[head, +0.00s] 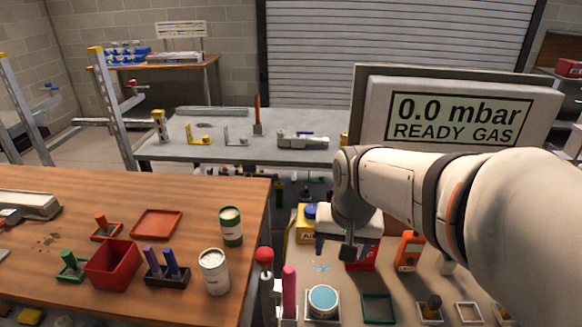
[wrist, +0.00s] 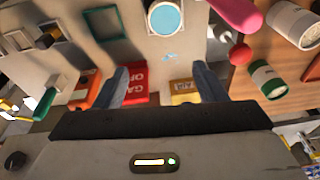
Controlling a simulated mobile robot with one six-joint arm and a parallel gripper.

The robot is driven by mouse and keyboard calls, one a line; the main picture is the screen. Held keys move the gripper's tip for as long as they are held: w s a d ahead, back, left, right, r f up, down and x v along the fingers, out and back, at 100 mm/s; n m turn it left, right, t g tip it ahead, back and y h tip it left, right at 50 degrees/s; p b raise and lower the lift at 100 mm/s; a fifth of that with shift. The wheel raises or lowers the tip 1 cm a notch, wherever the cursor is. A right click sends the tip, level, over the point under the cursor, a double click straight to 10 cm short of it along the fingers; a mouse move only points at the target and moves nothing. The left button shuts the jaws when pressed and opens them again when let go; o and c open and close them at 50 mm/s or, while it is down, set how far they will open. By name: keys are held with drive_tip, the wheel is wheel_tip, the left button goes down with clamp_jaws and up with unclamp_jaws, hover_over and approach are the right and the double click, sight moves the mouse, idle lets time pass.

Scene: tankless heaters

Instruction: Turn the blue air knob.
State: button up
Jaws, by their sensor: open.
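The blue air knob (head: 311,211) sits on top of a yellow box (head: 305,232) beside my arm in the head view. In the wrist view the yellow box (wrist: 184,88) shows its AIR label between the fingers, near the right one. The knob itself is not visible there. My gripper (head: 335,246) is to the right of the yellow box in the head view. Its two fingers are spread apart with nothing between them in the wrist view (wrist: 162,86). My gripper partly hides a red box (head: 360,262), whose gas label (wrist: 136,82) shows in the wrist view.
A round blue-topped dish (head: 323,299), a pink-handled item (head: 289,290) and a red ball-topped lever (head: 264,256) stand in front of the boxes. A display (head: 458,118) reads 0.0 mbar READY GAS.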

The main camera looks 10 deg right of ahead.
drive_tip(key=w+r+m+g+p, duration=0.15)
drive_tip(key=w+m+p, duration=0.35)
drive_tip(key=w, duration=0.9)
drive_tip(key=m+p, duration=0.3)
drive_tip(key=m, duration=0.4)
approach(312, 209)
drive_tip(key=shift+w+g, duration=0.1)
drive_tip(key=shift+g, duration=0.25)
drive_tip(key=shift+w+f, duration=0.25)
drive_tip(key=shift+f, duration=0.45)
drive_tip(key=shift+f+p, duration=0.95)
drive_tip(key=shift+f, duration=2.6)
